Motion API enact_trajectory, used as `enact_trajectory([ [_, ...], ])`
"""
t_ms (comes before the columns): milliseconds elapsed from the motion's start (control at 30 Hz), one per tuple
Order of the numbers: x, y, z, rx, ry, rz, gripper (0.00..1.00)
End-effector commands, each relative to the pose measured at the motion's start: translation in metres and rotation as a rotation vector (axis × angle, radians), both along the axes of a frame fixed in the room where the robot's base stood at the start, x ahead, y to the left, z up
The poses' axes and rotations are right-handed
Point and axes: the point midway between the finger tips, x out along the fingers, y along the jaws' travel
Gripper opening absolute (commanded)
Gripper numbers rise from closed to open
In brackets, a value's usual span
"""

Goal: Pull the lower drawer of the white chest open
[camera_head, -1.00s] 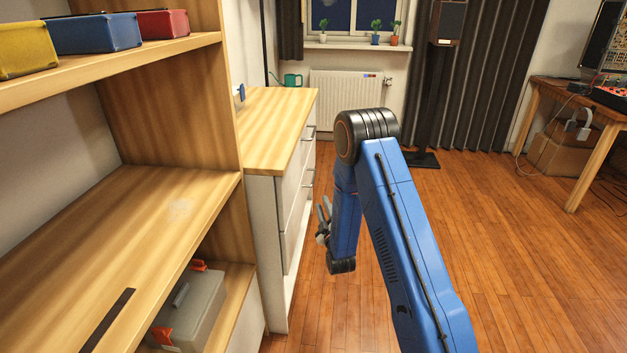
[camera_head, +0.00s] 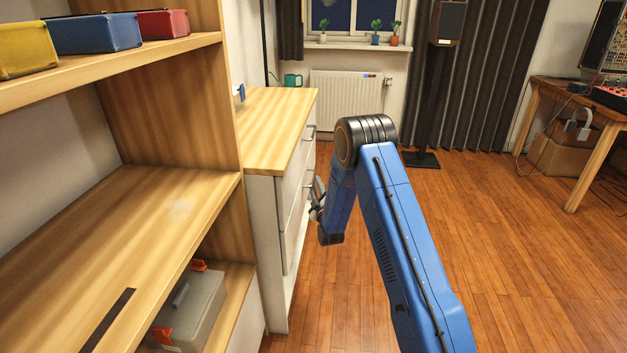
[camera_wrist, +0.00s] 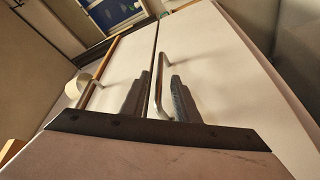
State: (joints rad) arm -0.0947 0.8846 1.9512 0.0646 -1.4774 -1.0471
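The white chest (camera_head: 265,230) with a wooden top stands left of centre, its drawer fronts facing right. Its drawers look closed. The upper drawer has a metal handle (camera_head: 311,132). My gripper (camera_head: 317,195) is at the chest's front, by the lower drawer, and is partly hidden by my arm. In the wrist view my gripper (camera_wrist: 160,100) is open, with its dark fingers on either side of the lower drawer's metal handle (camera_wrist: 164,63). The handle is nearer the right finger. I cannot tell whether they touch.
A wooden shelf unit (camera_head: 140,215) with coloured boxes and a grey toolbox (camera_head: 190,310) stands at the left. The wooden floor (camera_head: 500,260) right of my arm is clear. A desk (camera_head: 570,110) stands far right.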

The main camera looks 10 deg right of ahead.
Motion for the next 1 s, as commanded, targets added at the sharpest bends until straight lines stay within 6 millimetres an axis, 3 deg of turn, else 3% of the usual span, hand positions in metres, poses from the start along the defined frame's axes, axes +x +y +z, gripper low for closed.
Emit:
enact_trajectory([
  [300, 0.038, 0.001, 0.008, 0.000, 0.000, 0.000, 0.28],
  [700, 0.044, 0.001, 0.009, 0.000, 0.001, 0.001, 0.28],
  [833, 0.044, 0.001, 0.009, 0.000, 0.001, 0.001, 0.00],
  [1000, 0.044, 0.001, 0.009, 0.000, 0.001, 0.001, 0.00],
])
